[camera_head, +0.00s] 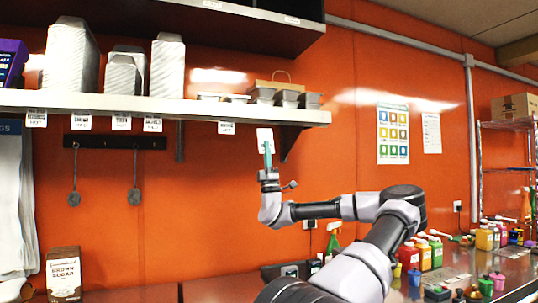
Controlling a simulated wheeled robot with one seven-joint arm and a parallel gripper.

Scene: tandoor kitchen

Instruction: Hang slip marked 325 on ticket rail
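A small white slip (264,134) stands upright at the tip of my gripper (267,155). The gripper points up, with teal fingers closed against the slip's lower part. Any number on the slip is too small to read. The slip is just below and in front of the metal shelf's front edge (190,108), near its right end. I cannot tell whether it touches the edge. Several white tags hang along that edge, the closest (226,128) to the left of my gripper. I cannot tell for sure whether this edge is the ticket rail.
Metal containers and small foil trays (287,98) stand on the shelf. A dark hook rail (115,142) with two hanging utensils is below it. A brown sugar box (64,274) stands lower left. Colored bottles (436,252) crowd the right counter. The wall around my gripper is clear.

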